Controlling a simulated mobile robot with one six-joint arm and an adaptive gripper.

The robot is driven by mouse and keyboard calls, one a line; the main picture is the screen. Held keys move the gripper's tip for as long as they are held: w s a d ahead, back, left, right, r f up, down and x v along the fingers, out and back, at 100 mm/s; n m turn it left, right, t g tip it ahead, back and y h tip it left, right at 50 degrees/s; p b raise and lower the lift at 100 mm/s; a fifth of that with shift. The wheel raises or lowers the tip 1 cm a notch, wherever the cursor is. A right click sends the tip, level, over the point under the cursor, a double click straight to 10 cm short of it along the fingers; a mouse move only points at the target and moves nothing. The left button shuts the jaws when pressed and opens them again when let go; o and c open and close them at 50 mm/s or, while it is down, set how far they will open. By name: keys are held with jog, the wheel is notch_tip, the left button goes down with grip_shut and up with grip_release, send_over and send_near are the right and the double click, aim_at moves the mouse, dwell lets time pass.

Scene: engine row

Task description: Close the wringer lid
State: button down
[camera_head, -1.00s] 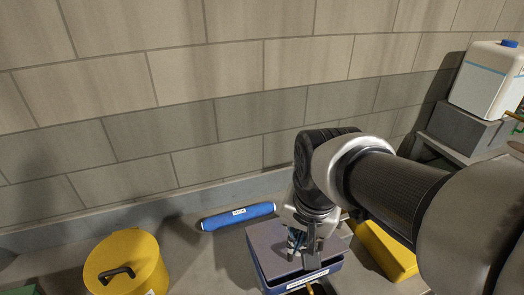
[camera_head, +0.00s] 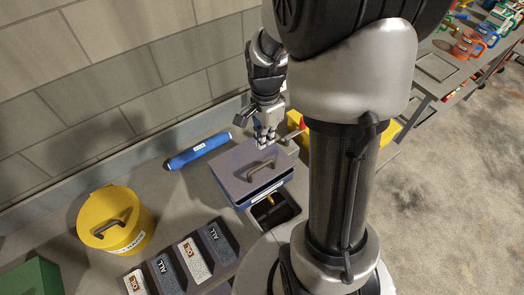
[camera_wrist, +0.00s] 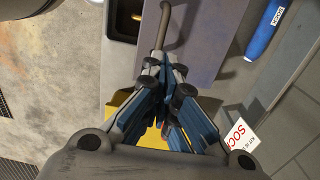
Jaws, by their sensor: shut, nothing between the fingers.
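The wringer lid (camera_head: 238,166) is a flat grey-purple panel with a bar handle (camera_head: 261,171). It lies down over the blue wringer box (camera_head: 265,193); I cannot tell if it sits fully flush. In the wrist view the lid (camera_wrist: 205,25) and its handle (camera_wrist: 167,25) show ahead of the fingers. My gripper (camera_head: 266,136) is at the lid's back edge in the head view, beside the handle and not around it. The gripper (camera_wrist: 170,118) is shut and empty in the wrist view. Whether it touches the lid is unclear.
A dark tray (camera_head: 276,211) stands in front of the box. A blue roll (camera_head: 198,151) lies left, near the wall. A yellow lidded bin (camera_head: 115,222) and several labelled blocks (camera_head: 195,258) stand further left. A yellow object (camera_head: 296,119) is behind my arm.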

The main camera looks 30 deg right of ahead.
jog(key=b, duration=0.1)
send_near(269, 175)
jog(key=shift+w+a+f, duration=0.15)
jog(key=shift+w+f, duration=1)
jog(key=shift+w, duration=0.05)
jog(key=s+f+b, duration=0.1)
jog(key=f, duration=0.1)
jog(key=s+f+b, duration=0.1)
jog(key=f+b, duration=0.1)
jog(key=shift+s+f+b, duration=0.2)
jog(key=shift+s+b, duration=0.05)
jog(key=shift+b, duration=0.05)
jog(key=shift+r, duration=0.1)
jog(key=shift+r+p, duration=0.3)
jog(key=shift+p, duration=0.1)
notch_tip(269, 175, up, 13)
jog(key=s+p, duration=0.2)
jog(key=p, duration=0.2)
jog(key=shift+s+d, duration=0.2)
jog(key=shift+s, duration=0.05)
